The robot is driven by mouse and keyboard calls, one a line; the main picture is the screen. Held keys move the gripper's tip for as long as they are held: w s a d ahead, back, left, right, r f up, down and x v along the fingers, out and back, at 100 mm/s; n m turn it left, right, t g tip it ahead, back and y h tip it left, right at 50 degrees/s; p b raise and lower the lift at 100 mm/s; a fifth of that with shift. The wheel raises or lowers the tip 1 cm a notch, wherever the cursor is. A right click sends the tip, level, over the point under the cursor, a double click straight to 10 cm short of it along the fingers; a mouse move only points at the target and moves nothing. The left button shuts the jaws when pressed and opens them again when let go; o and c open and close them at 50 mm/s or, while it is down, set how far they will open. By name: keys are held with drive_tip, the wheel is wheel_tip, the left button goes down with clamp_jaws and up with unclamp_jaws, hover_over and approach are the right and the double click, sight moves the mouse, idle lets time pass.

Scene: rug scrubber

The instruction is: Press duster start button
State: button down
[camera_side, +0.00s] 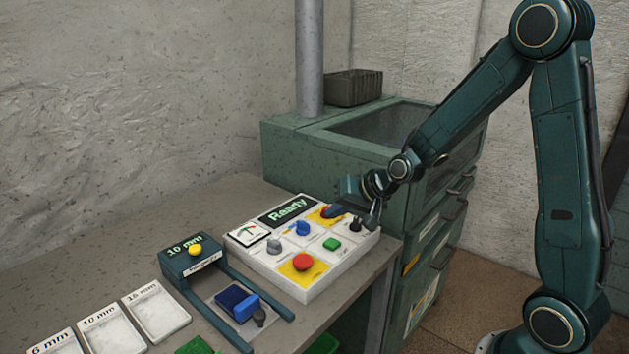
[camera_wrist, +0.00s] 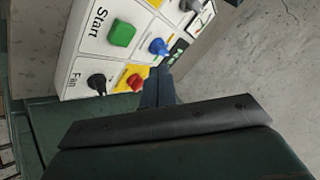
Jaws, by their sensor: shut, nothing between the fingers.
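The duster start button is a green square button (camera_side: 332,244) on the white control panel (camera_side: 322,279). In the wrist view the green button (camera_wrist: 122,33) stands beside the word "Start", left of and above my fingertips. My gripper (camera_side: 334,211) is above the panel's back right part, by a red knob on a yellow plate, apart from the green button. In the wrist view my gripper's fingers (camera_wrist: 159,86) are together and empty. The panel's display (camera_side: 288,208) reads "Ready".
Near the green button are a black Fan knob (camera_side: 355,225), a blue knob (camera_side: 302,228) and a red mushroom button (camera_side: 303,262). A grey knob (camera_side: 274,246) is farther left. A green cabinet (camera_side: 335,150) stands behind.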

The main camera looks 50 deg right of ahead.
sight(336, 244)
drive_tip(key=shift+f, duration=2.5)
drive_tip(key=shift+f, duration=0.95)
idle(1.3)
drive_tip(key=shift+r, duration=0.95)
drive_tip(key=shift+r, duration=0.15)
drive_tip(key=shift+r, duration=2.35)
drive_tip(key=shift+r, duration=0.1)
